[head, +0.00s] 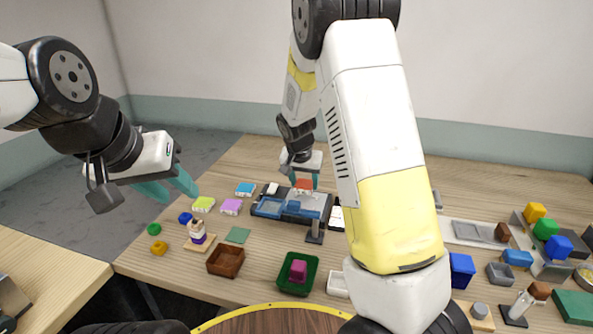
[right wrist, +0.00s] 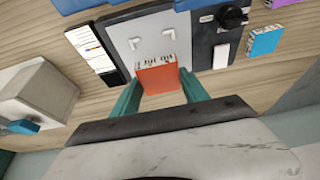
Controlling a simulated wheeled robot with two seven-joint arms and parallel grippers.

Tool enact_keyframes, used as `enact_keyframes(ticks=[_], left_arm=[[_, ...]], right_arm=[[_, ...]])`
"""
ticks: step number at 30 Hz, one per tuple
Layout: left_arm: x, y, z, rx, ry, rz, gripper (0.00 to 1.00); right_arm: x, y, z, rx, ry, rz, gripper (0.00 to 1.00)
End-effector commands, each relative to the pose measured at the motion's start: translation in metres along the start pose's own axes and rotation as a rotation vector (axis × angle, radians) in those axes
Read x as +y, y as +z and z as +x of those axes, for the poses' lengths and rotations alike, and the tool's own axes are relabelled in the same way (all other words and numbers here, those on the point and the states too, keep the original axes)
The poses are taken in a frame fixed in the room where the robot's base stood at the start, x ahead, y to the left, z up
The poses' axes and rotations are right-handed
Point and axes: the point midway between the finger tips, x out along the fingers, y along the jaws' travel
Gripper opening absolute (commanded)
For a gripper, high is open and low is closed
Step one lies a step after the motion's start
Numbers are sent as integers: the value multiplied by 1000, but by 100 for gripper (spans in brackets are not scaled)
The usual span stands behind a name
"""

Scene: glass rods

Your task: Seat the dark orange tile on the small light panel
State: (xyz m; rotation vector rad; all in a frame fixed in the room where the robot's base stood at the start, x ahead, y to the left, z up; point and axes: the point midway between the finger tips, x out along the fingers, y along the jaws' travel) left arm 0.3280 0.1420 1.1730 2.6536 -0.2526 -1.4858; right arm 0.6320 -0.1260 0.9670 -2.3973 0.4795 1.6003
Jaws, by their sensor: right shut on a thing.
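The dark orange tile (right wrist: 157,80) is between the teal fingers of my right gripper (right wrist: 161,76), which is shut on it. In the head view the tile (head: 304,185) shows at the fingertips of my right gripper (head: 303,179), over the back of a dark device. A light grey panel (right wrist: 122,40) with white corner marks lies just ahead of the tile in the right wrist view. The tile overlaps the panel's near edge in that view; I cannot tell whether they touch. My left gripper (head: 178,190) is open and empty, left of the device.
The dark device (right wrist: 205,42) has a black knob (right wrist: 233,18). Blue (head: 245,189), lime (head: 204,204) and purple (head: 231,207) tiles lie left of it. A dark post (head: 315,231), a brown box (head: 226,261) and a green tray (head: 311,285) stand in front. Several blocks crowd the right.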

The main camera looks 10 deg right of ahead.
Motion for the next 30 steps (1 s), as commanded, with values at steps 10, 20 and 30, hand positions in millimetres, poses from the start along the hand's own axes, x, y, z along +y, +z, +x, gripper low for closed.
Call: enact_keyframes(ticks=[10,20,30], left_arm=[[0,0,0,0,0,0,40],[0,0,0,0,0,0,40],[0,0,0,0,0,0,40]], right_arm=[[1,12,28,-2,2,0,5],[1,18,43,-1,1,1,5],[1,18,44,0,0,1,5]])
